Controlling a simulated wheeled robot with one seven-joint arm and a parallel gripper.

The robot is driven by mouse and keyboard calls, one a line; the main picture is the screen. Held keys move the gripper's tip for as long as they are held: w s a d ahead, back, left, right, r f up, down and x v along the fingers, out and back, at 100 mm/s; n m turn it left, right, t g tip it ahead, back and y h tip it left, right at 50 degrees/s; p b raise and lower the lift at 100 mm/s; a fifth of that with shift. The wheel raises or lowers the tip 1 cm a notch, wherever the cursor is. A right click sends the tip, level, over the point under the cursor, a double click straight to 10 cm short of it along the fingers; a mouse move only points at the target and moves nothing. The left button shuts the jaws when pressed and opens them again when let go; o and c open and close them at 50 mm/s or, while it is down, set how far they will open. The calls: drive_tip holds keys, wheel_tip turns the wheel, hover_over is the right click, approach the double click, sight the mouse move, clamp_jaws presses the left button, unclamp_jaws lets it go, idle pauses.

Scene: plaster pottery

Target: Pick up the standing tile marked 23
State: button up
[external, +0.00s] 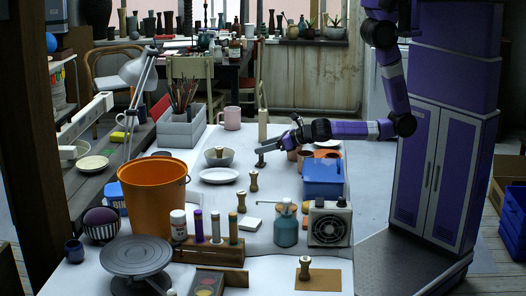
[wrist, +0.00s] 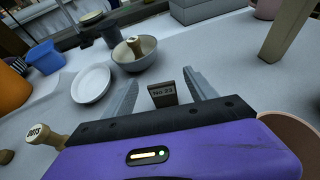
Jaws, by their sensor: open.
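The standing tile marked No 23 (wrist: 163,95) is small and dark with a pale label. It stands upright on the white table between the fingers of my gripper (wrist: 161,80) in the wrist view. The fingers are open, one on each side of the tile, with a gap visible to both sides. In the external view my gripper (external: 264,150) reaches in low over the table from the right. The tile is too small to make out clearly there.
A grey bowl (wrist: 127,60) holding a wooden stamp and a white plate (wrist: 91,85) lie beyond the left finger. A wooden block (wrist: 285,32) stands at the upper right. A stamp marked DOTS (wrist: 45,137) is at the left. The orange bucket (external: 152,205) stands farther off.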

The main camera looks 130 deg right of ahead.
wheel_tip(320, 180, down, 2)
drive_tip(key=shift+f, duration=0.1)
drive_tip(key=x, duration=0.5)
clamp_jaws()
